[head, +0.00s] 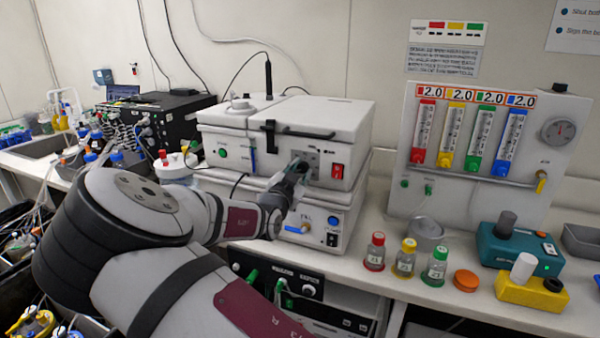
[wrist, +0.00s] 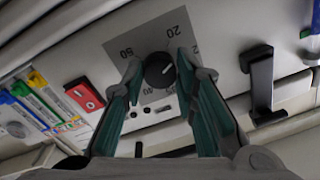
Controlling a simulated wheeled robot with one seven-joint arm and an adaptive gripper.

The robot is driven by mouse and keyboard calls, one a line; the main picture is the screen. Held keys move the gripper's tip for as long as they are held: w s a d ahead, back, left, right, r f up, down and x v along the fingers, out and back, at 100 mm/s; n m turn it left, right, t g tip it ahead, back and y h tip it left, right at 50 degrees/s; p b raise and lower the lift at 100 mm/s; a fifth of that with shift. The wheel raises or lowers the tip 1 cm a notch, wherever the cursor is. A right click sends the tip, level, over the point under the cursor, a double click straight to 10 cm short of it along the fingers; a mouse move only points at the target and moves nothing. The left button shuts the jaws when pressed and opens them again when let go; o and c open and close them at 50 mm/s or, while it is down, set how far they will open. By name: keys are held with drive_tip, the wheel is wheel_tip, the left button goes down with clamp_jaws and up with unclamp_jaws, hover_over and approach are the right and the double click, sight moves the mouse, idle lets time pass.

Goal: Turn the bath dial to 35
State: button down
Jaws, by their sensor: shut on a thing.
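The bath dial (wrist: 159,71) is a round black knob with a short white mark, set on a grey scale plate on the white front of a boxy unit. The wrist view shows it upside down, with the scale figures 20 and 40 legible around it. My gripper (wrist: 160,66) is shut on the dial, one teal-padded finger on each side of it. In the head view my gripper (head: 300,166) reaches the grey plate on the upper unit (head: 345,122) and hides the dial. The exact reading under the white mark is too small to tell.
A red switch (head: 337,171) sits close beside the dial; it also shows in the wrist view (wrist: 85,95). A black latch (wrist: 262,85) stands out on the other side. Capped bottles (head: 404,258) and a gas panel (head: 480,150) stand to the right.

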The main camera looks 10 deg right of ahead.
drive_tip(key=m, duration=0.5)
drive_tip(key=shift+m, duration=0.4)
drive_tip(key=m, duration=0.6)
drive_tip(key=shift+w+m+h+b, duration=0.1)
drive_tip(key=shift+m+h+b, duration=0.2)
drive_tip(key=shift+b, duration=0.05)
drive_tip(key=m+b, duration=0.1)
drive_tip(key=m, duration=0.4)
drive_tip(key=shift+m+h, duration=0.3)
drive_tip(key=shift+m, duration=0.1)
drive_tip(key=m+b, duration=0.3)
drive_tip(key=m, duration=0.3)
drive_tip(key=shift+g+b, duration=0.3)
drive_tip(key=shift+g, duration=0.1)
drive_tip(key=c, duration=1.3)
unclamp_jaws()
drive_tip(key=shift+a, duration=0.1)
